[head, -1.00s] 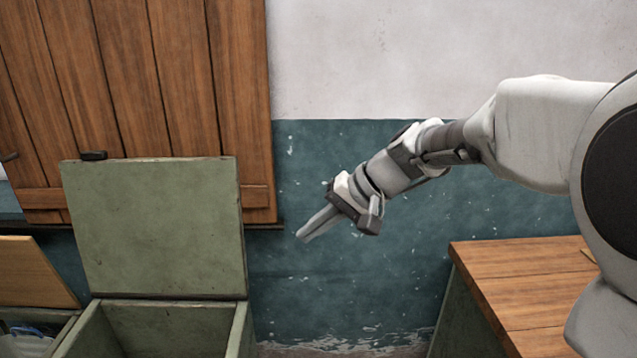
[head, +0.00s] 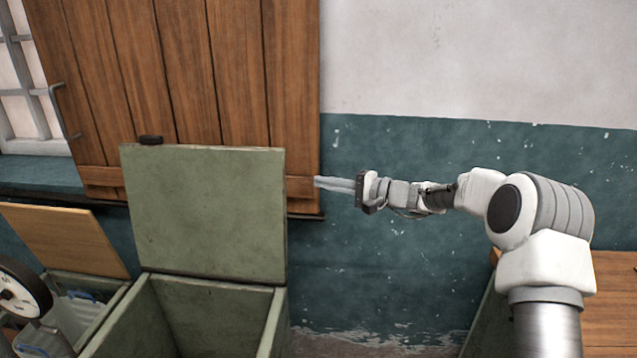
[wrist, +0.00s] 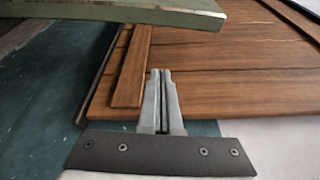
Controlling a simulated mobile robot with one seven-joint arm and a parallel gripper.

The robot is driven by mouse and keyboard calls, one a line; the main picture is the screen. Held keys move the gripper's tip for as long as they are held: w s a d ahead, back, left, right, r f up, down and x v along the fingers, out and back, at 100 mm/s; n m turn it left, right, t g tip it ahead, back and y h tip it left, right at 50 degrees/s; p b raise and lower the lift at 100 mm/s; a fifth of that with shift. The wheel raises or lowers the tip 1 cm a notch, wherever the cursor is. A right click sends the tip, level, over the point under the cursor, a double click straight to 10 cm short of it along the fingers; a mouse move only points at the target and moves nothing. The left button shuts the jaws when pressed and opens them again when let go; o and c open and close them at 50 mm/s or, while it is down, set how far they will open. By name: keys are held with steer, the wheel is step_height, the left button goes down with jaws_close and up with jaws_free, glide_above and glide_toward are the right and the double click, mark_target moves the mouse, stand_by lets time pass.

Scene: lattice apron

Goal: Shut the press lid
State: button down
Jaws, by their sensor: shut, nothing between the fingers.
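The green press lid (head: 205,210) stands open, roughly upright, at the back of the green box (head: 212,283) in the head view. A dark handle (head: 151,140) sits on its top edge. My gripper (head: 318,183) is shut and empty, pointing left in front of the wall, just right of the lid's right edge and apart from it in the picture. In the wrist view, my gripper (wrist: 160,73) has its two grey fingers together. The lid's edge (wrist: 150,10) crosses the top of that view, beyond the fingertips.
A wooden shutter (head: 190,75) hangs behind the lid. To the left, a smaller box has a raised wooden lid (head: 65,240), with a round gauge (head: 20,290) in front. A wooden-topped bench (head: 615,300) stands at the right.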

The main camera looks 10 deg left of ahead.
steer(key=p+x, duration=0.2)
steer(key=x, duration=0.6)
steer(key=s, duration=0.4)
steer(key=shift+d+r, duration=0.2)
steer(key=shift+r, duration=0.1)
steer(key=shift+s, duration=0.1)
